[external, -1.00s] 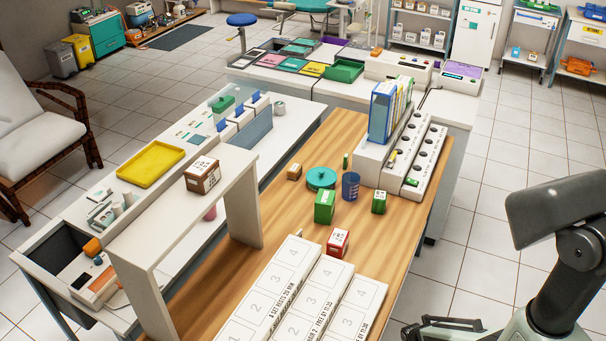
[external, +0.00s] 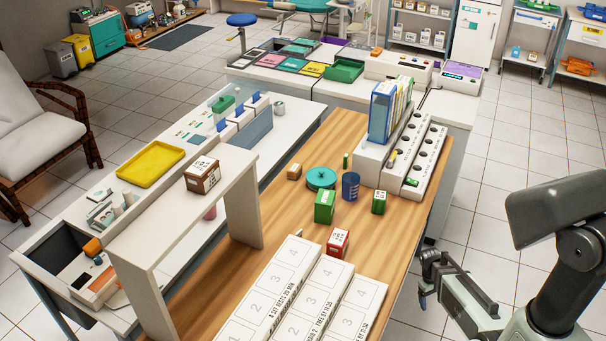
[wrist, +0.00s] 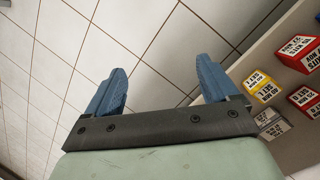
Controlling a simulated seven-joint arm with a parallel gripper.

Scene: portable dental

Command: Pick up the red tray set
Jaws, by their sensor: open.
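A small red box (external: 338,242) with a white printed label stands on the wooden tabletop, just behind the white numbered trays. In the wrist view, red labelled boxes show at the right edge, one higher (wrist: 302,56) and one lower (wrist: 305,98); their print is too small to tell which is the tray set. My gripper (external: 428,280) is beyond the table's right edge, apart from the boxes. In the wrist view its two blue fingers (wrist: 160,68) are spread, with only floor tiles between them.
White numbered trays (external: 283,285) cover the table's front. A green box (external: 325,207), a teal lidded pot (external: 320,178) and a blue cup (external: 350,186) stand behind the red box. A white raised shelf (external: 190,215) spans the left. Bare wood lies right of the red box.

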